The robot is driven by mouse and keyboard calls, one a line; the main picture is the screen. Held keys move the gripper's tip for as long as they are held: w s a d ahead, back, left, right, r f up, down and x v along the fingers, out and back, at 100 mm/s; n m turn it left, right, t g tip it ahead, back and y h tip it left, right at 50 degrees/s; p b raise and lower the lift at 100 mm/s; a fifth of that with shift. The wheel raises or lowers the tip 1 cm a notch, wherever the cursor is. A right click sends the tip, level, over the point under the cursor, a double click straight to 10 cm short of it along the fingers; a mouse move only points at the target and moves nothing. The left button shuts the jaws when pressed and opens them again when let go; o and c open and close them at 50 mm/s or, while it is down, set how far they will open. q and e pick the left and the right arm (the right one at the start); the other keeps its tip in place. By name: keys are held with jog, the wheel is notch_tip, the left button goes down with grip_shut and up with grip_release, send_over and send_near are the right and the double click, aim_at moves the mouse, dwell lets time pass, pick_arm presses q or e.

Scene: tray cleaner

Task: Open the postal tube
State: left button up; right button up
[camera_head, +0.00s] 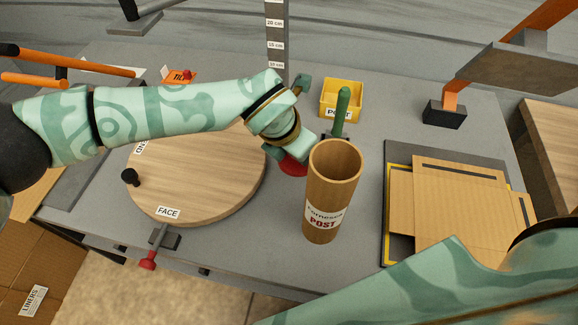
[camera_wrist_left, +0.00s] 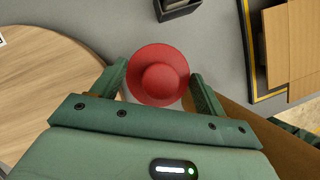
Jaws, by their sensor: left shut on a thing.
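The brown postal tube (camera_head: 322,215) is near the front of the table in the head view, close to upright. Its top end is open and I see its hollow inside. Its label reads POST. A red cap (camera_head: 293,167) is off the tube, to the left of its rim. My left gripper (camera_wrist_left: 160,74) is shut on the red cap (camera_wrist_left: 160,78), with one finger on each side. Brown board at the lower right of the wrist view (camera_wrist_left: 240,125) looks like part of the tube. My right forearm crosses the lower right; its gripper is out of view.
A round wooden board (camera_head: 200,185) marked FACE lies left of the tube. A yellow bin (camera_head: 341,100) and a green upright handle (camera_head: 342,112) stand behind it. Flat cardboard (camera_head: 458,215) lies on a dark mat at right. Grey table is clear around the tube's front.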

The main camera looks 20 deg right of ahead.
aim_at(296, 183)
pick_arm(q)
notch_tip(296, 183, down, 9)
jog(key=shift+r+b, duration=0.1)
jog(key=shift+b, duration=0.55)
jog(key=o, duration=1.1)
jog(key=shift+c, duration=0.2)
